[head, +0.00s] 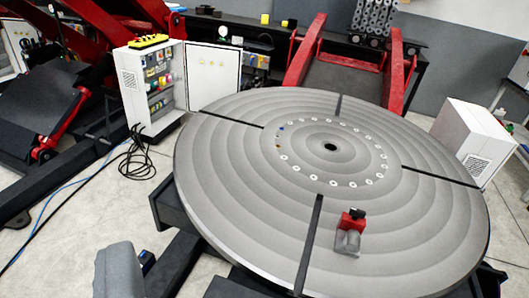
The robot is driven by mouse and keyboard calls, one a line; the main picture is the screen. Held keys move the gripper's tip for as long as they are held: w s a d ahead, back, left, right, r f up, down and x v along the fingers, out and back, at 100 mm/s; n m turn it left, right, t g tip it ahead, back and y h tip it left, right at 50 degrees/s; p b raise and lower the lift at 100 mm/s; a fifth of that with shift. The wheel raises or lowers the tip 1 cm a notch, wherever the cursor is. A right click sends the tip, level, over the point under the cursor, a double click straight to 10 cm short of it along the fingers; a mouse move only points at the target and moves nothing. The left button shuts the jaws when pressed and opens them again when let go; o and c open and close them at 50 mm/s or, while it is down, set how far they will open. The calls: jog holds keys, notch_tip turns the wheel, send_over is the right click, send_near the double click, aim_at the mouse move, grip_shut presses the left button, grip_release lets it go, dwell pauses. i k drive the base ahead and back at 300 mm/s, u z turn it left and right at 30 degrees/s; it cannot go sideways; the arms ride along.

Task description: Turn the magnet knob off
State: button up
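A small red magnet block (350,222) with a black knob (358,213) on top sits on the front right part of the large round grey turntable (430,230). A grey block (347,243) is joined to its near side. The knob is too small to tell its on or off position. No gripper fingers show in the head view, and nothing is seen touching the magnet. A smooth grey rounded part at the lower left edge may be mine.
The turntable has dark radial slots and a ring of holes around its centre. An open control cabinet (133,82) stands behind it at left, with cables on the floor. A white box (468,140) stands at right. Red arms (303,55) rise behind. The turntable around the magnet is clear.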

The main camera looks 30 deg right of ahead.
aim_at(356, 213)
jog(key=z, duration=0.5)
jog(key=i, duration=0.85)
jog(key=z, duration=0.5)
